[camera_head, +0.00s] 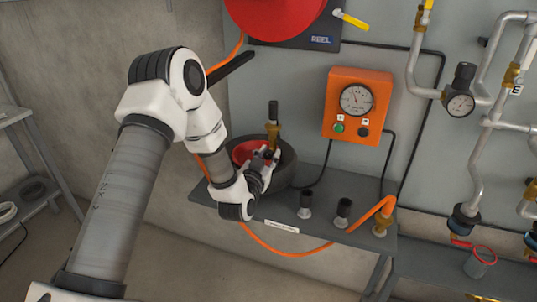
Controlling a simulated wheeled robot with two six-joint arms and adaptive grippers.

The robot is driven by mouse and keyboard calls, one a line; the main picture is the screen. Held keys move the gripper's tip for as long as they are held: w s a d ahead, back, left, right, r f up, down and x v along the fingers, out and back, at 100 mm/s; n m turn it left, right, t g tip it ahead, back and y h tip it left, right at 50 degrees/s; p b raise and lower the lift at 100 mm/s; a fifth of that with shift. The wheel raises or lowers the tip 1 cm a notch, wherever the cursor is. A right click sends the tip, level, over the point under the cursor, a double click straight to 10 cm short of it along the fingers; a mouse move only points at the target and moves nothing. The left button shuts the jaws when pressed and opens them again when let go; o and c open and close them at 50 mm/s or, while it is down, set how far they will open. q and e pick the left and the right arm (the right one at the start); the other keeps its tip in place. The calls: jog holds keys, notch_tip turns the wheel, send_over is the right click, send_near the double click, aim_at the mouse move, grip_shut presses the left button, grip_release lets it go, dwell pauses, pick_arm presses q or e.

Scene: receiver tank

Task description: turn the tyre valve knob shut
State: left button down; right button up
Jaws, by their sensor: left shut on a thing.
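The tyre (284,174), dark with a red hub (241,151), sits on the left part of a grey shelf against the wall. My left gripper (265,155) is at the tyre's hub, with its fingers shut on a small dark part that looks like the tyre valve knob. The fingers hide most of the knob, and I cannot tell how far it is turned. A brass fitting with a black top (273,113) stands upright just behind the fingertips. My right gripper is not in view.
Two black-topped fittings (306,203) and an orange hose (365,217) are on the shelf (330,230) to the right. An orange gauge box (358,105) hangs above. A red hose reel (275,15) is at the top. Pipes with valves fill the right side.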

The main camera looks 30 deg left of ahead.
pick_arm(q)
jog(key=c, duration=0.8)
grip_release()
jog(key=shift+c, duration=0.2)
jog(key=shift+s, duration=0.1)
jog(key=v, duration=1.2)
